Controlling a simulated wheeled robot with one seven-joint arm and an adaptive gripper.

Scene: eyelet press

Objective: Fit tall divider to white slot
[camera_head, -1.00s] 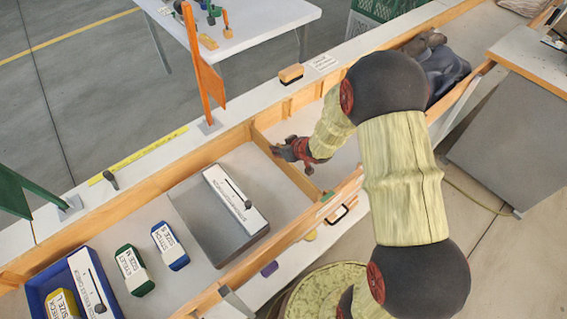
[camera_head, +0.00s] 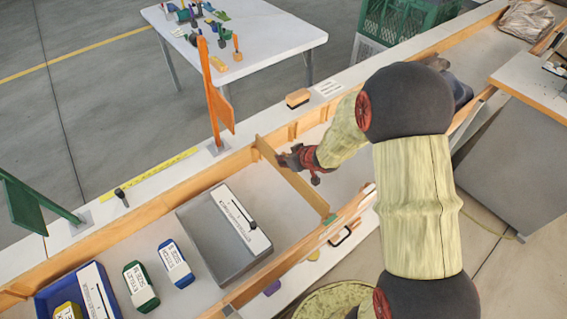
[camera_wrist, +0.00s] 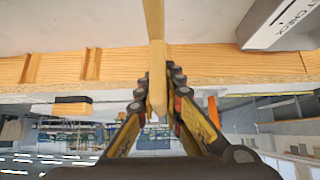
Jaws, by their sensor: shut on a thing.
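The tall divider is a thin wooden board (camera_head: 300,190) crossing the long wooden trough, right of the grey bin. My gripper (camera_head: 283,160) is shut on it near its far end. In the wrist view the divider (camera_wrist: 155,28) runs between the two fingers of my gripper (camera_wrist: 158,85). The divider's far end looks raised above the far wall; its near end is by a green mark (camera_head: 330,219) on the near wall. A pale patch (camera_head: 368,190) shows farther right on the near wall; I cannot tell whether it is the white slot. Slot strips (camera_wrist: 91,64) show on the far wall.
Labelled blocks and a blue bin (camera_head: 48,303) lie farther left. An orange flag (camera_head: 219,105) stands on the far ledge.

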